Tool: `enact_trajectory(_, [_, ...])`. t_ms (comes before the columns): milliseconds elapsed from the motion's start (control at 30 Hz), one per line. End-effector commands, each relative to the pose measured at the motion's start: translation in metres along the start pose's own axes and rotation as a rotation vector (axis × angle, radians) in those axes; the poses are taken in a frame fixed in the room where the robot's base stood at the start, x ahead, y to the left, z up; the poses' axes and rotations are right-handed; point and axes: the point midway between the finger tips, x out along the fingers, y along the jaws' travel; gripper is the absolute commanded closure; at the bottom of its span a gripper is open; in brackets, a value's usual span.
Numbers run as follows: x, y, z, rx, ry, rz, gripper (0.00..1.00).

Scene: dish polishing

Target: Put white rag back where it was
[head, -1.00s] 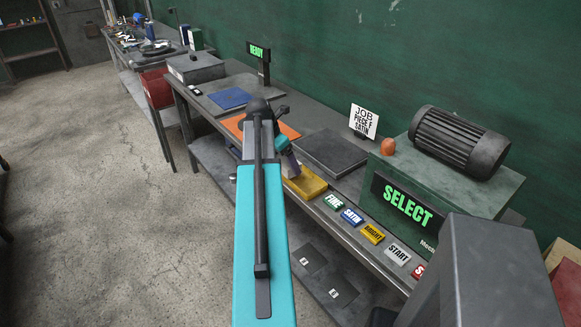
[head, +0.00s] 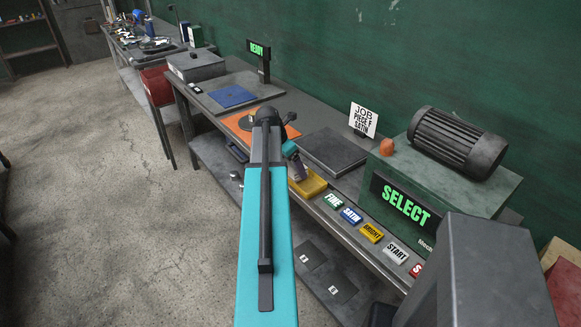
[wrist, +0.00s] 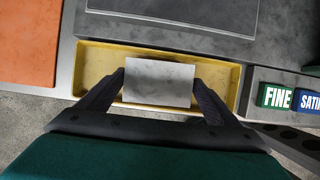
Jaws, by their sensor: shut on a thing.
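The white rag (wrist: 160,82) is a pale, flat rectangle held between the two dark fingers of my gripper (wrist: 160,90) in the wrist view. My gripper is shut on its two sides. The rag appears over the yellow tray (wrist: 88,75) and hides the middle of it; I cannot tell whether it touches the tray floor. In the head view the yellow tray (head: 312,185) is at the bench's front edge, with my gripper (head: 297,172) over its left part. The rag cannot be made out there.
An orange mat (wrist: 28,40) lies left of the tray. A dark grey slab (head: 331,150) lies behind it. Label buttons, with FINE (head: 333,200) nearest, run to the right along the front edge. A green machine box (head: 470,190) with a motor stands at the right.

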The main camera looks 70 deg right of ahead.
Motion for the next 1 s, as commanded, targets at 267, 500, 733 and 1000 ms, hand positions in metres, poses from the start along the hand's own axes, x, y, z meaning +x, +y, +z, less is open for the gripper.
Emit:
enact_trajectory(267, [0.0074, -0.0001, -0.0032, 0.001, 0.0, 0.0, 0.37])
enact_trajectory(500, [0.0085, -0.0001, -0.0038, 0.0, 0.0, 0.0, 0.37])
enact_trajectory(733, [0.0097, 0.0, -0.0043, 0.0, 0.0, 0.0, 0.0])
enact_trajectory(1000, [0.0082, 0.0001, -0.0038, 0.0, 0.0, 0.0, 0.0])
